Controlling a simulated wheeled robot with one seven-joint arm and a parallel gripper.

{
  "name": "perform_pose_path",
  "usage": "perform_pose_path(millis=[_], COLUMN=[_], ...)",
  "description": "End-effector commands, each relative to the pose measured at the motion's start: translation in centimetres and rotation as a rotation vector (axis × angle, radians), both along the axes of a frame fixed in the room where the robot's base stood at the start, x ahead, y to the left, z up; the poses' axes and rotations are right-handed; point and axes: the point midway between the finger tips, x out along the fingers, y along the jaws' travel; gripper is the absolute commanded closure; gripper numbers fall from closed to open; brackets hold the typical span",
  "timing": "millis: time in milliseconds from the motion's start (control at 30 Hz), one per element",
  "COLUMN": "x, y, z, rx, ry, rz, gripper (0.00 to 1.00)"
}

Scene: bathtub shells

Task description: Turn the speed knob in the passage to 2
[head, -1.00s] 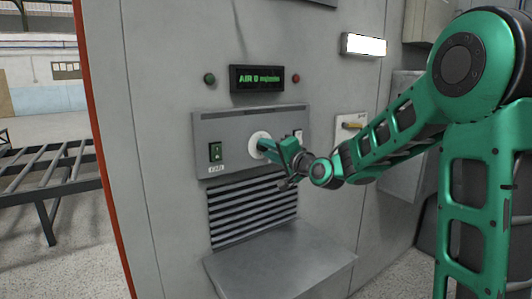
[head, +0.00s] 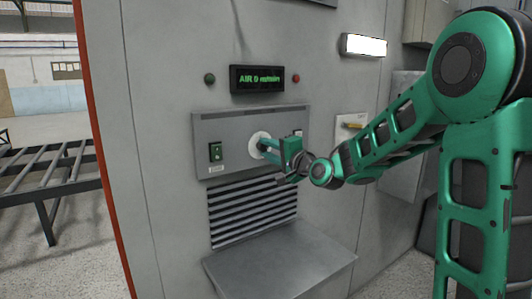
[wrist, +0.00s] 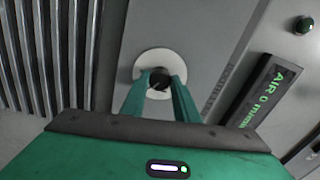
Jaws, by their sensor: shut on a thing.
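The speed knob (wrist: 159,77) is small and dark, at the centre of a round white dial plate (wrist: 150,57). The dial plate also shows in the head view (head: 254,146), on the grey control panel. My gripper (wrist: 158,88) has its two green fingers closed on the knob, one on each side. In the head view my gripper (head: 265,147) reaches the dial from the right and covers the knob. The dial's marks cannot be read. The display (head: 257,79) above the panel shows green text that looks like "AIR 0" with a unit.
A green switch (head: 215,152) sits left of the dial. A slatted vent (head: 252,214) and a protruding metal shelf (head: 280,262) are below. A green lamp (head: 209,78) and a red lamp (head: 295,78) flank the display. A yellow-handled item (head: 352,125) is at right.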

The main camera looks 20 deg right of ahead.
Motion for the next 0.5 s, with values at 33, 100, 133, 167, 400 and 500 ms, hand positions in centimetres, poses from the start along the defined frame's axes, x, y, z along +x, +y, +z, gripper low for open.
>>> perform_pose_path(millis=[33,100,133,167,400,500], x=[-0.04,-0.02,-0.02,-0.02,-0.12,-0.72], y=[-0.41,-0.36,-0.33,-0.29,-0.2,-0.43], z=[-0.67,-0.59,-0.54,-0.5,-0.26,-0.21], rx=[-0.003,-0.004,-0.003,-0.003,-0.002,-0.002], ry=[0.014,0.012,0.011,0.01,0.005,0.004], rz=[-0.007,-0.006,-0.006,-0.006,-0.003,-0.004], gripper=[0.66,0.54,0.54,0.54,0.54,0.54])
